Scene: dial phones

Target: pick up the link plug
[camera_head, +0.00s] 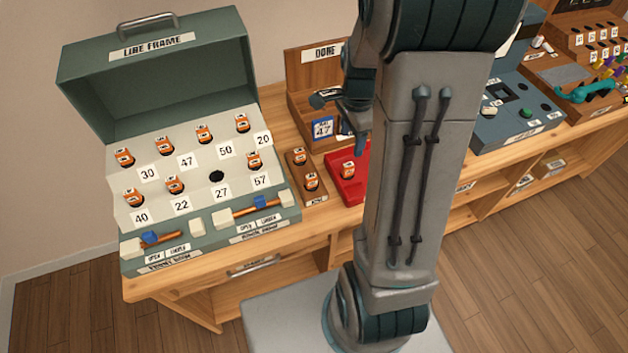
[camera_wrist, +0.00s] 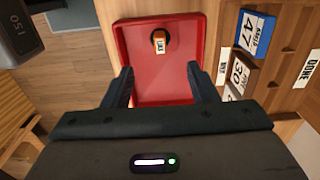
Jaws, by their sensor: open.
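The link plug (camera_head: 348,170) is a small orange plug with a white label and a dark base. It stands in a red tray (camera_head: 355,197) on the wooden bench. In the wrist view the plug (camera_wrist: 159,42) is near the far end of the red tray (camera_wrist: 182,91), and its label seems to read LINK. My gripper (camera_wrist: 161,78) is open and empty, its two fingers apart above the tray, with the plug ahead between their lines. In the head view my gripper (camera_head: 358,140) is partly hidden behind my arm, above and behind the plug.
The green line frame (camera_head: 215,202) with numbered orange plugs stands left. A small wooden block (camera_head: 313,199) with two orange plugs sits between it and the tray. The DONE rack (camera_head: 303,75) with a blue 47 tag (camera_head: 322,128) is behind. A grey-blue console (camera_head: 515,110) stands right.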

